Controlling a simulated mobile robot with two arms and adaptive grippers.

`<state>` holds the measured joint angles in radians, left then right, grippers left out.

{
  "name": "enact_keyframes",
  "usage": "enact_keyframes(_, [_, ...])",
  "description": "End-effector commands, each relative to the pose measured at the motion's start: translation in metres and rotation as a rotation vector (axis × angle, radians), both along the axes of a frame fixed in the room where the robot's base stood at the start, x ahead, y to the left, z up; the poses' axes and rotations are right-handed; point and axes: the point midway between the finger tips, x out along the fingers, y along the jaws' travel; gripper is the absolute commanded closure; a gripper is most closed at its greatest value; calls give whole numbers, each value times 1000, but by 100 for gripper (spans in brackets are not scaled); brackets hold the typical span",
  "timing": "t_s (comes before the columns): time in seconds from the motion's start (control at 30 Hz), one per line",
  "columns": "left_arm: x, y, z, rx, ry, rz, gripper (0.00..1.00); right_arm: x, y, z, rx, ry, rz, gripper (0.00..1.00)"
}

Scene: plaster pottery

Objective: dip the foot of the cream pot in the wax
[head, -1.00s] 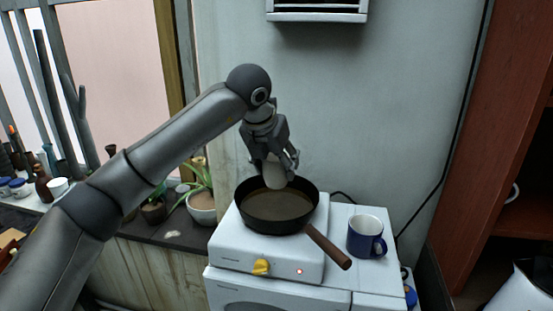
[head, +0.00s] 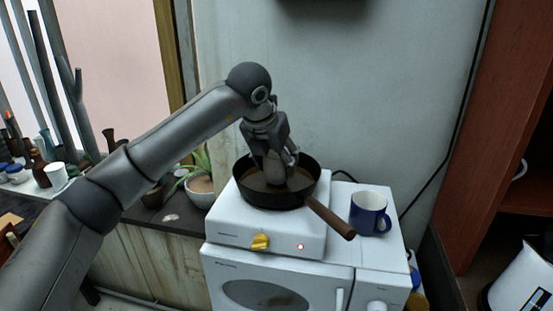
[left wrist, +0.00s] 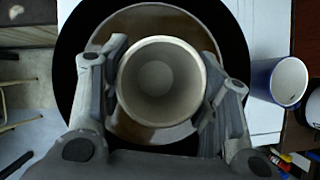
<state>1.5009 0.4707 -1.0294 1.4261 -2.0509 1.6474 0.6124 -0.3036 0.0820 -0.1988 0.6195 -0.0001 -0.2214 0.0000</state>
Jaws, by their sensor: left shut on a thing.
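The cream pot (head: 274,170) is upright in my left gripper (head: 277,160), which is shut on it. In the left wrist view I look down into the pot's open mouth (left wrist: 157,78), with a finger on each side. The pot is low inside the black pan (head: 292,199), which holds brownish wax (head: 254,181). The wax also shows around the pot in the left wrist view (left wrist: 150,18). The pot's foot is hidden from above; in the head view it appears down at the wax, but the exact depth cannot be told. My right gripper is not in view.
The pan sits on a white hotplate (head: 235,223) with a yellow knob and a lit red lamp. Its wooden handle (head: 330,217) points to the front right. A blue mug (head: 369,214) stands to the right. Potted plants and bottles line the sill at left. The wall is close behind.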

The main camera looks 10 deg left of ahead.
Motion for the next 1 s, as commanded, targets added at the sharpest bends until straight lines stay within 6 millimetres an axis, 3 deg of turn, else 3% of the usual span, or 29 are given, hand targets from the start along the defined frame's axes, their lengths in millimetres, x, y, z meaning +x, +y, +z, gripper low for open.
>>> enact_keyframes(1.0, [0,0,-7,0,-1,0,70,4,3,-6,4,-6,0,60])
